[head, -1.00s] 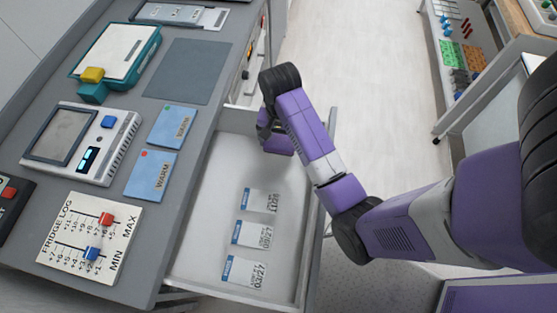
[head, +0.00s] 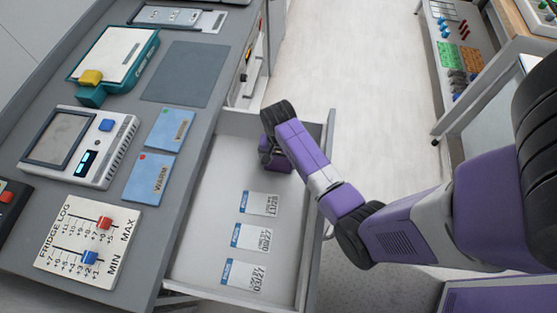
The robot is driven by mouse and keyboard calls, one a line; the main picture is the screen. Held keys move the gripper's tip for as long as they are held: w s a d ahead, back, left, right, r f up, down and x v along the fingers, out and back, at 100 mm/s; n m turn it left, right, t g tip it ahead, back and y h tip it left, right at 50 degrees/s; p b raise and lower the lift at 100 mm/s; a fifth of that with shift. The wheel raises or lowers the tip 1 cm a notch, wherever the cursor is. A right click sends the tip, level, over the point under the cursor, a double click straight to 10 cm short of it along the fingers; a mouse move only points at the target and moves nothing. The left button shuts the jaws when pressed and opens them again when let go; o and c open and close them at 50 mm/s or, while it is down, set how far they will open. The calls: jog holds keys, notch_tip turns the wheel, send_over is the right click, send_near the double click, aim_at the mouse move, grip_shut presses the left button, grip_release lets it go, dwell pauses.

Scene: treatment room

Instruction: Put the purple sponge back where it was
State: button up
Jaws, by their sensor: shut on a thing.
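My gripper (head: 272,157) is low in the far end of the open drawer (head: 205,245), mostly hidden behind my own purple wrist. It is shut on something. The purple sponge cannot be clearly told apart from my purple arm parts, and none lies loose in view; what the jaws hold seems to be the sponge. The drawer's pale floor carries dated labels: a far one (head: 259,204), a middle one (head: 250,238) and a near one (head: 243,275). Nothing stands on these labels.
The grey counter (head: 185,215) borders the drawer on the left, with blue WARM cards (head: 150,180), a fridge log board (head: 85,245) and a device (head: 75,145). The drawer's front wall (head: 312,240) is on the right. A shelf cart (head: 437,130) stands far right beyond clear floor.

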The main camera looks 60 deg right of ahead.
aim_at(278, 162)
jog(key=shift+f, duration=0.15)
jog(key=o, duration=1.3)
notch_tip(278, 162, up, 12)
jog(key=shift+r+p, duration=0.2)
jog(key=shift+p, duration=0.1)
